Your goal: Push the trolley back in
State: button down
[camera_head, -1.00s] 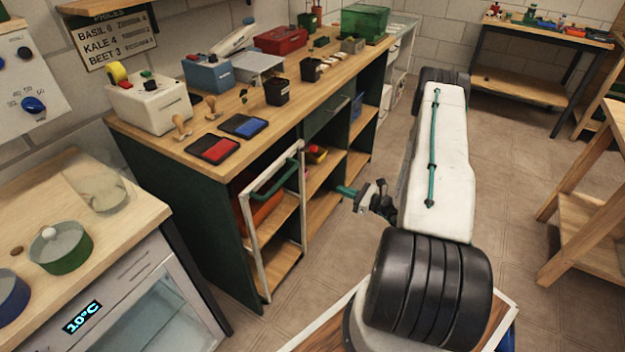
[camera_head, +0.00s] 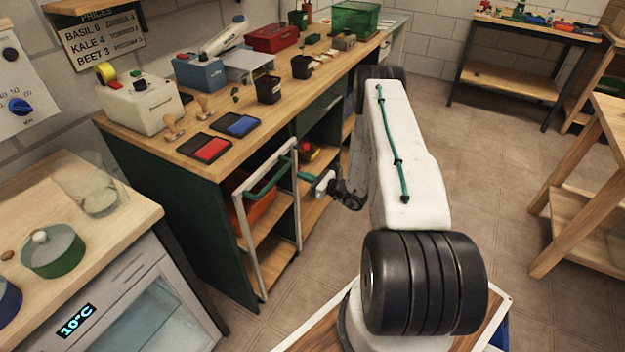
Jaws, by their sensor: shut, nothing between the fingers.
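The trolley (camera_head: 240,228) has a white frame, a green handle bar (camera_head: 268,180) near its top and wooden shelves. It stands in the left bay of the dark green workbench (camera_head: 170,205), its front frame standing a little out past the bench front. My gripper (camera_head: 304,176) is shut and empty, with teal fingertips. It is at the trolley's right post, at about the handle's height. I cannot tell whether the fingertips touch the post.
An orange bin (camera_head: 262,207) shows behind the trolley's frame. Red and blue ink pads (camera_head: 237,125) lie on the bench top. A glass-fronted cabinet (camera_head: 150,310) stands at the front left. Open floor (camera_head: 490,180) lies right of my arm, before a wooden stand (camera_head: 565,215).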

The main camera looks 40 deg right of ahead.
jog(key=shift+w, duration=0.1)
jog(key=x, duration=0.4)
jog(key=shift+w+a, duration=0.1)
jog(key=shift+w, duration=0.05)
jog(key=shift+w+r, duration=0.1)
jog(key=shift+w, duration=0.15)
jog(key=shift+a, duration=0.1)
send_near(293, 171)
jog(key=s+d, duration=0.1)
jog(key=s+d+f, duration=0.1)
jog(key=s, duration=0.1)
jog(key=shift+s+d+f, duration=0.15)
jog(key=shift+s, duration=0.05)
